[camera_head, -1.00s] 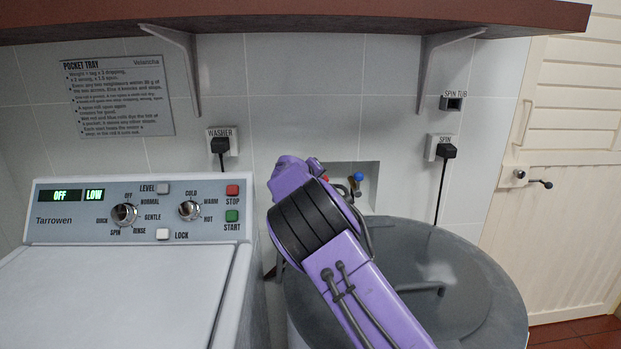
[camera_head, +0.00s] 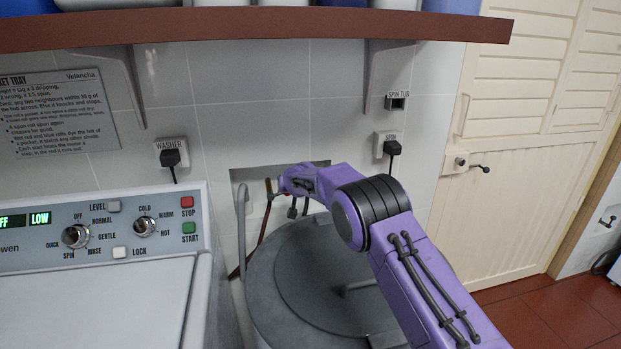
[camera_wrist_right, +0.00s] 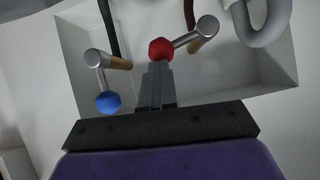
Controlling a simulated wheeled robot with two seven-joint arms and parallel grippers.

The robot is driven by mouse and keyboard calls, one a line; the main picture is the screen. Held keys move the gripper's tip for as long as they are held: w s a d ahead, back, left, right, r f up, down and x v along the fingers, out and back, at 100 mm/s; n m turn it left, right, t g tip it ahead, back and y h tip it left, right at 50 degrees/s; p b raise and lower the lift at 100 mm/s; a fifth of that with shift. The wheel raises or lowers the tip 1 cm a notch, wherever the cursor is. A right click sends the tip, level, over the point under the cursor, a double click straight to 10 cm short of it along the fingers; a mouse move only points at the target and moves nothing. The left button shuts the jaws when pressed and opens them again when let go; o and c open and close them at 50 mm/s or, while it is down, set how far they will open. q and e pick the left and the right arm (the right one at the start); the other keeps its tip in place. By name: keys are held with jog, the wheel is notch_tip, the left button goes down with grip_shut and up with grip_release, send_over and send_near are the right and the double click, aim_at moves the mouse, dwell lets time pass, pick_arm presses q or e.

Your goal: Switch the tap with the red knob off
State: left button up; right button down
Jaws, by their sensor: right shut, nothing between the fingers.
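In the right wrist view, the tap with the red knob (camera_wrist_right: 160,50) has a silver body with its lever pointing left and slightly down. The tap with the blue knob (camera_wrist_right: 108,102) is to its left, its lever pointing down. My right gripper (camera_wrist_right: 157,70) is shut and empty, its fingertips at the underside of the red knob; I cannot tell whether they touch. In the head view my right gripper (camera_head: 290,182) is at the wall recess (camera_head: 245,174), and the knobs are hidden or too small to tell. My left gripper is not in view.
A spin tub with a grey lid (camera_head: 300,290) stands below the recess, under my right arm. A washing machine (camera_head: 110,300) is at the left. A grey hose (camera_head: 241,215) hangs at the recess. A brown shelf (camera_head: 250,24) runs above.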

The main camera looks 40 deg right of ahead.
jog(key=shift+d+f, duration=0.1)
jog(key=shift+f, duration=0.35)
jog(key=shift+d+f, duration=0.15)
jog(key=shift+d, duration=0.05)
jog(key=d+r+v, duration=0.2)
jog(key=v, duration=1.1)
jog(key=shift+w, duration=0.4)
jog(key=shift+w+a, duration=0.1)
jog(key=shift+a, duration=0.05)
